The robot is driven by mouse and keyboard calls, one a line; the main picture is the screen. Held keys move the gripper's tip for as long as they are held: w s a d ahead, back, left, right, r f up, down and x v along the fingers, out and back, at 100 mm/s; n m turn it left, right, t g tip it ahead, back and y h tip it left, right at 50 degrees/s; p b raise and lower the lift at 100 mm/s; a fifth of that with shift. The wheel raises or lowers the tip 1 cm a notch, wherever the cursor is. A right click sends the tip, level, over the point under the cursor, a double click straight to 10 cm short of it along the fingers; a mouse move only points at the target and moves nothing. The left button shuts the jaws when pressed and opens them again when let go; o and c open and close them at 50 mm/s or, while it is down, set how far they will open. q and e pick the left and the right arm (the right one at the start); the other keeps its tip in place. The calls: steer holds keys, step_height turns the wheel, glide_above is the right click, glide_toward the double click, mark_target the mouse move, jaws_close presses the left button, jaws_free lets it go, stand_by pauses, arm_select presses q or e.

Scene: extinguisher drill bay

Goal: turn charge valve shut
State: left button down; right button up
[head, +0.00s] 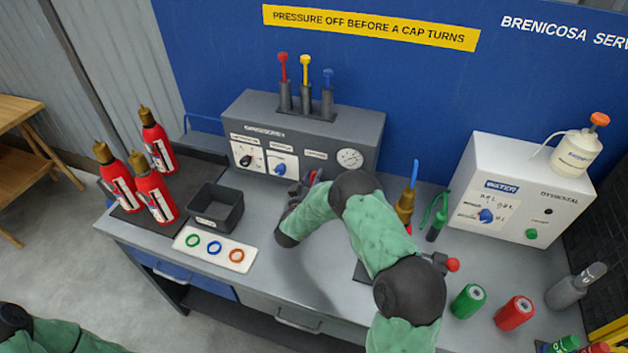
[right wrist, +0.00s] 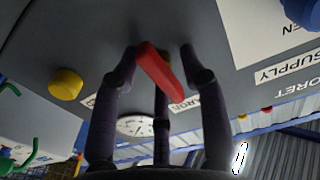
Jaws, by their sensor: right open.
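The grey charging console (head: 255,120) stands at the back of the bench. Its charge valve shows in the right wrist view as a red lever (right wrist: 160,72), slanted, beneath a partly covered label. My right gripper (head: 308,182) is at the console's front in the head view, mostly hidden by my arm. In the right wrist view its dark fingers (right wrist: 160,80) are open, spread around the red lever; I cannot tell whether they touch it. The blue supply knob (head: 280,169) is left of the gripper. My left arm shows at the lower left; its gripper is out of view.
A gauge (head: 350,158) is on the console's right. A black bin (head: 215,208), a ring tray (head: 190,256) and red extinguishers (head: 160,197) stand left. A white water unit (head: 520,190) and red and green cylinders (head: 467,301) stand right. A yellow knob (right wrist: 65,84) sits near the fingers.

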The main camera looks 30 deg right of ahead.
jaws_close()
steer(key=m+b, duration=0.2)
steer(key=shift+f+m+b, duration=0.2)
steer(key=shift+m+b, duration=0.1)
steer(key=shift+b, duration=0.05)
steer(key=m+b, duration=1.2)
steer(key=b, duration=0.1)
steer(key=shift+f, duration=0.3)
steer(key=shift+a+r+m+b, duration=0.1)
steer(key=shift+m+b, duration=1.55)
steer(key=shift+m, duration=0.05)
